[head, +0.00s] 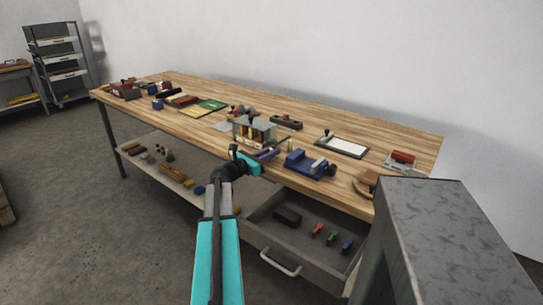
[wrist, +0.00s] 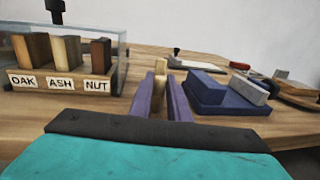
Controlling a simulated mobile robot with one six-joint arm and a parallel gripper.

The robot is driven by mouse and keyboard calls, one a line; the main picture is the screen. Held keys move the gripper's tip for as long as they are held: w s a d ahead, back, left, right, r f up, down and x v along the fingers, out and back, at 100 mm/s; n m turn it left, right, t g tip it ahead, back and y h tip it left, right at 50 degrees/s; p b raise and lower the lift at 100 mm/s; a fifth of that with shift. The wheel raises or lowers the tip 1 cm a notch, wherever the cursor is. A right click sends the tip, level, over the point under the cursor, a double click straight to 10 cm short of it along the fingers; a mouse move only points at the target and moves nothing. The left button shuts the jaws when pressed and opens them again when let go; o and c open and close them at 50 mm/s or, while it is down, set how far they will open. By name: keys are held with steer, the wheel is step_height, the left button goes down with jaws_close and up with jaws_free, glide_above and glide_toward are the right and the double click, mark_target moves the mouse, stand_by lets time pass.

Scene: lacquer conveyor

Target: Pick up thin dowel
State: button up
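My gripper (wrist: 162,80) reaches low over the table, its two purple fingers pointing forward with a gap between them. In the head view my gripper (head: 268,152) is at the table's front edge. The dowel is too small to make out surely there.
Left of my gripper stands a clear-sided holder (wrist: 62,88) with wood blocks labelled OAK, ASH and NUT. Close on the right is a blue vise-like block (wrist: 212,92). A white board (head: 342,146) lies farther right. An open drawer (head: 290,232) sits below the tabletop.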

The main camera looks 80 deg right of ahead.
mark_target(271, 149)
jaws_close()
steer(key=shift+r, duration=0.15)
steer(key=shift+r, duration=1.35)
steer(key=shift+a+r, duration=0.2)
steer(key=shift+r, duration=0.1)
steer(key=s+a+r+p, duration=0.1)
steer(key=a+p, duration=0.6)
steer(key=a, duration=0.8)
steer(key=shift+s+a+r, duration=0.15)
steer(key=shift+r, duration=0.15)
steer(key=shift+a, duration=0.1)
